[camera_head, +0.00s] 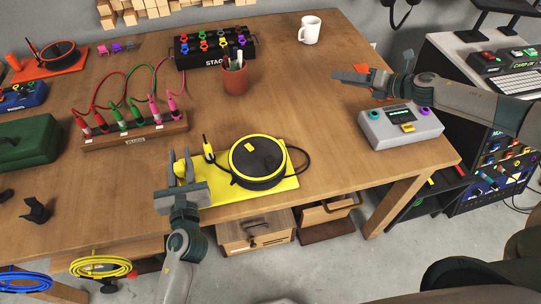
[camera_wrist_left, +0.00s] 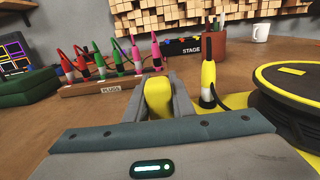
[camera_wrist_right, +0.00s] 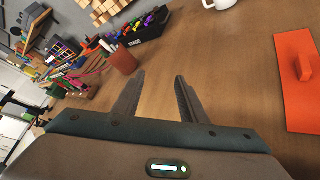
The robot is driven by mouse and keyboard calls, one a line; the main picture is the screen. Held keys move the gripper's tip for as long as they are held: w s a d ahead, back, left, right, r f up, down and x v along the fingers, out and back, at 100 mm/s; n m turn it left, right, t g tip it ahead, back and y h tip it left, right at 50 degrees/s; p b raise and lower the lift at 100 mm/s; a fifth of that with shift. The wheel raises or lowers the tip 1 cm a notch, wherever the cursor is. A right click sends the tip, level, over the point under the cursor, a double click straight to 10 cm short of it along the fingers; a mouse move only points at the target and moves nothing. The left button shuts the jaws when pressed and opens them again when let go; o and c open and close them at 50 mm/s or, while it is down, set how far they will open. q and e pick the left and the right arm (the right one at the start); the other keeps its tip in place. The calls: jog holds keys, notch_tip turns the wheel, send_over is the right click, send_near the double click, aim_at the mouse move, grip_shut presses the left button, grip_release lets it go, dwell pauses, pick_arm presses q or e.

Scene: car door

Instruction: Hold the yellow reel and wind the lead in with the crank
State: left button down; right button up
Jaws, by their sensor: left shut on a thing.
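The yellow reel has a yellow base plate (camera_head: 225,190) and a black drum (camera_head: 258,160) with a yellow rim, near the table's front edge. The drum also shows at the right of the left wrist view (camera_wrist_left: 295,90). I cannot clearly make out the crank on its dark top. A black lead (camera_head: 303,158) loops around the drum; a yellow plug (camera_head: 208,150) stands upright at its left, also in the left wrist view (camera_wrist_left: 208,85). My left gripper (camera_head: 183,168) is shut on a yellow grip (camera_wrist_left: 158,95) at the plate's left end. My right gripper (camera_head: 352,76) is open and empty above the table's right side.
A grey box (camera_head: 400,128) stands at the right edge. A pen cup (camera_head: 235,80), stage box (camera_head: 215,47) and white mug (camera_head: 310,30) stand behind. A plug rack (camera_head: 135,135) is left of the reel. An orange panel (camera_wrist_right: 295,85) lies beside my right gripper.

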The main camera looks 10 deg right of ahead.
jog(key=s+a+r+n+g+y, duration=0.2)
jog(key=a+n, duration=0.1)
jog(key=a, duration=0.4)
jog(key=s+a+r+n+g+y, duration=0.1)
jog(key=a+n+g+y, duration=0.1)
jog(key=a, duration=0.5)
notch_tip(320, 180, up, 7)
jog(key=n+g+h, duration=0.7)
jog(key=n+h, duration=0.5)
jog(key=n, duration=0.7)
send_over(268, 159)
jog(key=shift+r, duration=0.15)
jog(key=shift+f, duration=6.05)
